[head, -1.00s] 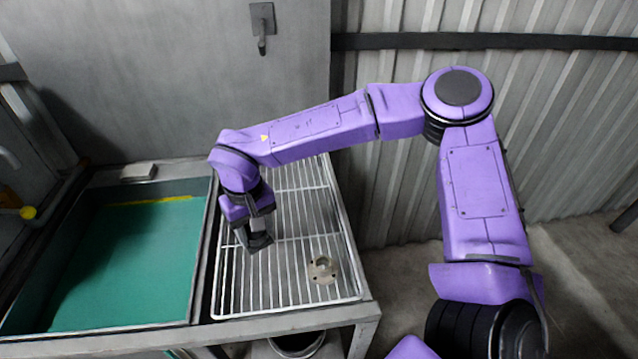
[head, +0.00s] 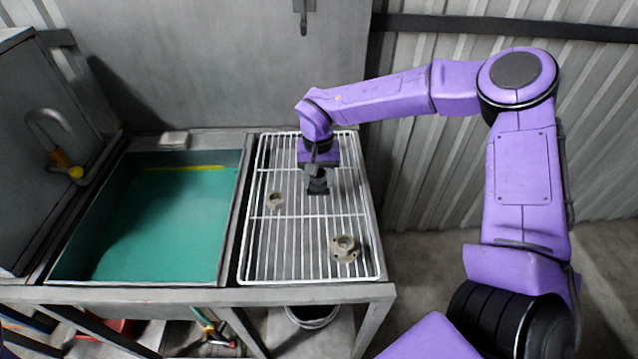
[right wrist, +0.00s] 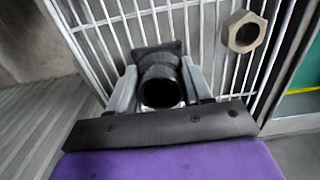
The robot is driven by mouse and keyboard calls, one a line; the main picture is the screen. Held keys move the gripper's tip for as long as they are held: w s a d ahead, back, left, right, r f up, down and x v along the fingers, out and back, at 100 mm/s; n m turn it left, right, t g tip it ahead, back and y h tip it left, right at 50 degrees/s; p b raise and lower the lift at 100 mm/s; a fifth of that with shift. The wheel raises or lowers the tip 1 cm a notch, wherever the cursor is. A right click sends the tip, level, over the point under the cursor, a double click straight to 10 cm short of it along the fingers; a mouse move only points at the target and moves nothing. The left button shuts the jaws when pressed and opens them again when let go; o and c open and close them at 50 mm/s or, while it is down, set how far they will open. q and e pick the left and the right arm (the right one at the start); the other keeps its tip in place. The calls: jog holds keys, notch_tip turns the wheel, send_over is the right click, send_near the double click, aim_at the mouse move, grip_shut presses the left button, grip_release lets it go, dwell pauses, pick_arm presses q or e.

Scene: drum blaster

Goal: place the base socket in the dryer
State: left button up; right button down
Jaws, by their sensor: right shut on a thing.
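My right gripper (head: 318,174) points down over the right half of the wire rack (head: 290,217), which appears to be the dryer. In the right wrist view its two grey fingers are shut on a black tubular piece with a squarish flange (right wrist: 162,72), which I take for the base socket. Its round open end faces the wrist camera. The piece shows dark below the fingers in the head view (head: 318,188). The flange is over or on the wires; I cannot tell whether it touches them. My left gripper is not in view.
A hex nut (head: 275,200) lies on the rack left of the gripper, and a round flanged metal part (head: 344,247) nearer the front edge. A green-lined basin (head: 160,225) adjoins the rack's left side. A metal wall stands behind.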

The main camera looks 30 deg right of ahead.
aim_at(319, 187)
jog(key=f, duration=0.2)
jog(key=f+p, duration=0.1)
jog(key=shift+w+d+f, duration=0.15)
jog(key=shift+d+f, duration=0.15)
jog(key=shift+f, duration=0.15)
jog(key=shift+c, duration=2.4)
grip_release()
